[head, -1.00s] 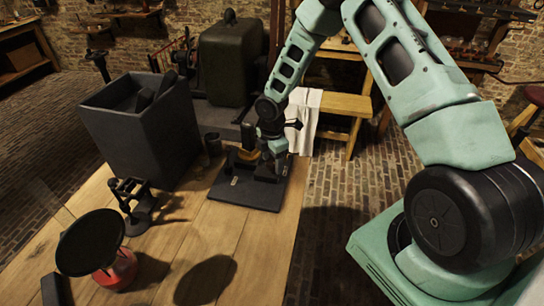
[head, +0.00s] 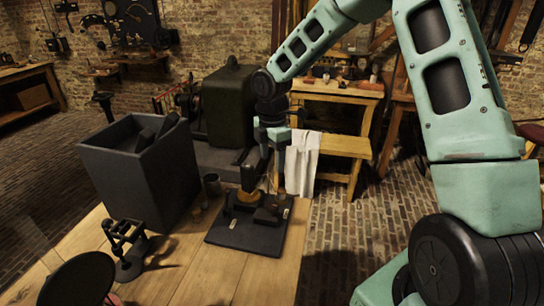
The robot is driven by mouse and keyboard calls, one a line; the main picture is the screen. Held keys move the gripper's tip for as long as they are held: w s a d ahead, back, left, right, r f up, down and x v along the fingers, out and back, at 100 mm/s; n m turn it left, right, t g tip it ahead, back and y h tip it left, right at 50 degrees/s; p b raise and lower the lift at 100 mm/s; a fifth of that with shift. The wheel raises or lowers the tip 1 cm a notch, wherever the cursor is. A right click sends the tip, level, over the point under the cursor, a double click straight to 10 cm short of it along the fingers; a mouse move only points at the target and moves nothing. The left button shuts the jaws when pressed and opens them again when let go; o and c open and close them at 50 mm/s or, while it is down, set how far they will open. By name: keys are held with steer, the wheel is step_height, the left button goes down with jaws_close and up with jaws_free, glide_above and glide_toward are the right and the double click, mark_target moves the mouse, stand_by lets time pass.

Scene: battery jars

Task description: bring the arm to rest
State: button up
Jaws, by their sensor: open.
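My gripper (head: 264,172) points down in the head view, above the dark square board (head: 246,236) on the wooden table (head: 190,268). The board carries a brownish round piece (head: 247,196) and dark blocks (head: 268,211). My gripper is open; its fingers are small and dark, and I see nothing held between them. It appears to be above the pieces on the board, though the exact gap is hard to judge. My pale green arm reaches in from the right.
A tall dark grey bin (head: 140,178) holding dark pieces stands left of the board. A small dark cup (head: 212,185) is between them. A black stand (head: 125,247) and a dark disc (head: 76,282) are at the front left. A white cloth (head: 301,163) hangs off a wooden bench behind.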

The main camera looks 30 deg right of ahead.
steer(key=shift+r, duration=0.3)
stand_by(0.4)
steer(key=s+a+r+m, duration=0.2)
steer(key=s+a+r, duration=0.1)
steer(key=s+a, duration=0.5)
steer(key=s+a+r+m, duration=0.3)
steer(key=s+a, duration=0.4)
steer(key=a, duration=0.2)
steer(key=s+a+m, duration=0.1)
steer(key=s+m, duration=0.1)
steer(key=s, duration=0.6)
steer(key=s+a+m, duration=0.2)
steer(key=s+m, duration=0.1)
steer(key=s, duration=0.5)
steer(key=shift+s+a+r+m+y, duration=0.15)
steer(key=shift+a+r+m+y, duration=0.15)
steer(key=shift+r, duration=0.15)
